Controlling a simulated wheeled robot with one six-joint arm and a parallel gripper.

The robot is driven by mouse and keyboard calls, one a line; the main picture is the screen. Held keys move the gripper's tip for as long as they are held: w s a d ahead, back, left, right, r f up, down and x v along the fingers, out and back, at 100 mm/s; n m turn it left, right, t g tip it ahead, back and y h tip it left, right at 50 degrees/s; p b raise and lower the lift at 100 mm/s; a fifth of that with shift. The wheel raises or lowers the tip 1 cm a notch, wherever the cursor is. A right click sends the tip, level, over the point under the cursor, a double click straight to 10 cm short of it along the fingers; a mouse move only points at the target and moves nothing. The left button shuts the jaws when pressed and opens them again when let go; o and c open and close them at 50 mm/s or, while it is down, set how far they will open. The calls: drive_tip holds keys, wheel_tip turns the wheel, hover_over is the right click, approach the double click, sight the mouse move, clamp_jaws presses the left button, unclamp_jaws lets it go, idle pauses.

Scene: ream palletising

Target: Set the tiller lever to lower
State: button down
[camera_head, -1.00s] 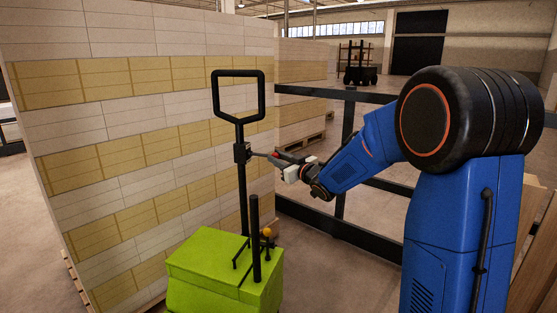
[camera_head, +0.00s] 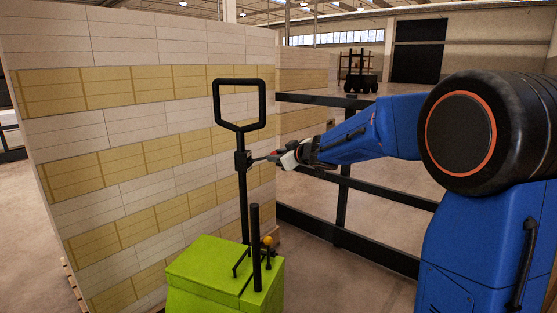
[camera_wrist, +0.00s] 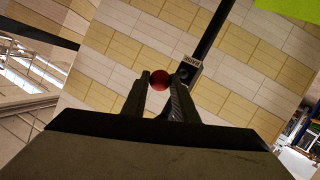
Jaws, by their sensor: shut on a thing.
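The pallet truck's tiller (camera_head: 242,200) is a black post with a loop handle (camera_head: 239,82), rising upright from a lime-green body (camera_head: 210,265). A thin lever reaches right from the box to my gripper (camera_head: 279,156). In the wrist view, my gripper (camera_wrist: 159,86) is shut on the lever's red ball knob (camera_wrist: 158,80), which shows between the fingertips.
A tall wall of white and yellow reams (camera_head: 120,130) stands close behind the tiller. A black railing (camera_head: 345,180) runs behind my arm. A short black post (camera_head: 256,245) and an orange knob (camera_head: 267,241) stand on the green body. Open floor lies beyond the railing.

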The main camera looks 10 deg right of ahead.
drive_tip(key=shift+w+a+r, duration=0.1)
drive_tip(key=shift+a+r, duration=0.05)
drive_tip(key=shift+r, duration=0.15)
drive_tip(key=c, duration=1.4)
unclamp_jaws()
drive_tip(key=shift+c, duration=0.2)
drive_tip(key=v, duration=1.7)
drive_tip(key=shift+s, duration=0.2)
drive_tip(key=shift+r, duration=0.15)
